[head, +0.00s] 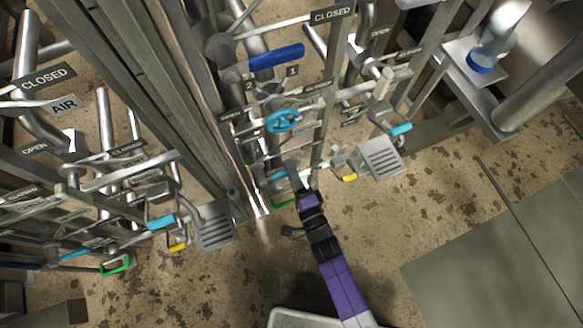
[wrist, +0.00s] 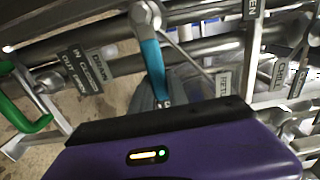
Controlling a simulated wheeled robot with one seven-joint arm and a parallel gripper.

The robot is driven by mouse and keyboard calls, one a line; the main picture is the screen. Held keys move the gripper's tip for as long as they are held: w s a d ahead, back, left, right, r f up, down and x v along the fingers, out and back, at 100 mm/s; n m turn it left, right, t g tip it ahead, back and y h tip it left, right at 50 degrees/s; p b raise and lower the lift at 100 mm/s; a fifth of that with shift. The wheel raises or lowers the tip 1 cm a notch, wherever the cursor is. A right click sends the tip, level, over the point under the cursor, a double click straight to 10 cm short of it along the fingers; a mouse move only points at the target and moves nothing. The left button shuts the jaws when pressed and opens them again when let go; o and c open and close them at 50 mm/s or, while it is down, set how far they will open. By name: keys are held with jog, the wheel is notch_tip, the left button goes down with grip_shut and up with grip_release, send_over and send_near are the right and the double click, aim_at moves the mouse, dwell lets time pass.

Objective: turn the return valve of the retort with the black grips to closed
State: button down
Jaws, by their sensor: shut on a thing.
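My gripper (head: 291,170) reaches up from the bottom into the lower pipework of the right-hand valve stand. In the wrist view, a lever with a teal grip (wrist: 152,65) hangs from a round pivot at the top, and its lower end runs behind my gripper's dark front edge. A partly covered label reading "RETU" (wrist: 224,82) is just right of the lever. In the head view, the teal grip (head: 278,177) shows beside the fingertips. I cannot make out black grips.
A green handle (wrist: 22,115) and a drain label (wrist: 92,65) are left of the lever. A blue lever (head: 275,57) and a teal handwheel (head: 284,121) are higher on the stand. A yellow grip (head: 349,178) and grey box (head: 381,157) are at right. Floor is clear lower right.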

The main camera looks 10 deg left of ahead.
jog(key=shift+d+f, duration=0.1)
jog(key=shift+f, duration=0.1)
dwell(0.3)
jog(key=c, duration=1.4)
grip_release()
jog(key=shift+o, duration=0.6)
jog(key=shift+r, duration=0.1)
jog(key=p+v, duration=0.1)
jog(key=v, duration=0.6)
jog(key=shift+s+d+p, duration=0.2)
jog(key=shift+s+p, duration=0.1)
jog(key=shift+s, duration=0.05)
